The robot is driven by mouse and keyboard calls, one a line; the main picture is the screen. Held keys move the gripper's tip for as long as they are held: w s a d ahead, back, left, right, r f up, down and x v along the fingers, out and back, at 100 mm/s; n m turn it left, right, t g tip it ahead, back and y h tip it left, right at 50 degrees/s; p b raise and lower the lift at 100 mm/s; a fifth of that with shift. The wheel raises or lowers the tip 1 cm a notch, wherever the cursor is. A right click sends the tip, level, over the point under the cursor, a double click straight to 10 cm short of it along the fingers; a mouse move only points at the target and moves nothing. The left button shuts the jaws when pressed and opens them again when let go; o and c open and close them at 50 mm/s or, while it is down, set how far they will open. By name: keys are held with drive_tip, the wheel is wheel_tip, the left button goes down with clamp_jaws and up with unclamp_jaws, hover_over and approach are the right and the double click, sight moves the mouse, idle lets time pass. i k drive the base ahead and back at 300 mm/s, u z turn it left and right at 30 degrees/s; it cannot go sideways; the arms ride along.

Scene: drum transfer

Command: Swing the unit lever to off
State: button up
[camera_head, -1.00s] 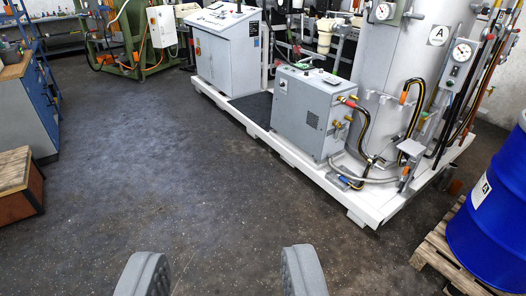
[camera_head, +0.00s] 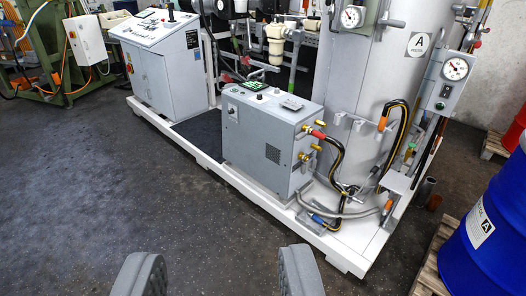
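My gripper (camera_head: 219,278) shows at the bottom edge as two grey ridged fingers set wide apart, open with nothing between them. A grey box unit (camera_head: 262,150) stands on the white skid ahead, beyond my fingers and apart from them. Its top carries a green-lit display (camera_head: 255,86). A small dial or switch (camera_head: 233,108) sits on its front face, too small to read. Its right side has brass fittings and a red hose end (camera_head: 318,134). I cannot tell which part is the unit lever or how it is set.
A white skid (camera_head: 340,260) carries the unit, a control cabinet (camera_head: 160,60) and a tall grey vessel (camera_head: 372,75) with gauges and hoses. A blue drum (camera_head: 490,225) stands on a wooden pallet at right. The dark floor (camera_head: 70,200) at left and in front is clear.

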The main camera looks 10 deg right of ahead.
sight(315, 160)
drive_tip(key=z, duration=0.25)
drive_tip(key=i, duration=1.4)
drive_tip(key=z, duration=0.3)
drive_tip(key=k, duration=0.65)
drive_tip(key=u, duration=0.35)
drive_tip(key=i, duration=1.7)
drive_tip(key=z, duration=0.3)
